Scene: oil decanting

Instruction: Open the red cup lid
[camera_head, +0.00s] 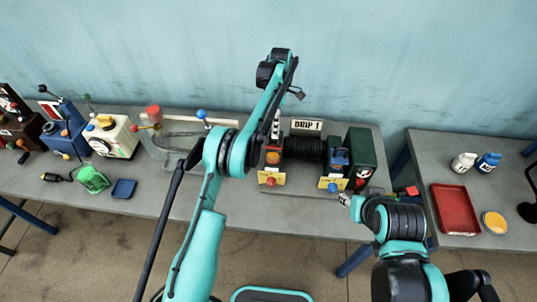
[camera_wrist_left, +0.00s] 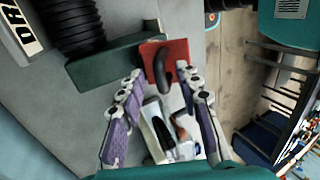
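A red lid with a black handle (camera_wrist_left: 160,58) shows in the left wrist view at the end of a dark green box (camera_wrist_left: 105,62). In the head view a box with an orange-red patch (camera_head: 273,157) stands left of the black ribbed hose, above a yellow plate with a red knob (camera_head: 271,182). My left gripper (camera_head: 277,124) hangs down over this box. In the left wrist view its two fingers (camera_wrist_left: 162,80) are apart, on either side of the handle's near end, with nothing held. My right gripper (camera_head: 347,200) is small and partly hidden at the table's front.
A "DRIP 1" sign (camera_head: 306,125) and black hose (camera_head: 305,149) stand right of my left gripper. A green box (camera_head: 362,150) stands farther right. A clear tank (camera_head: 178,140) stands to the left. A second table holds a red tray (camera_head: 455,209).

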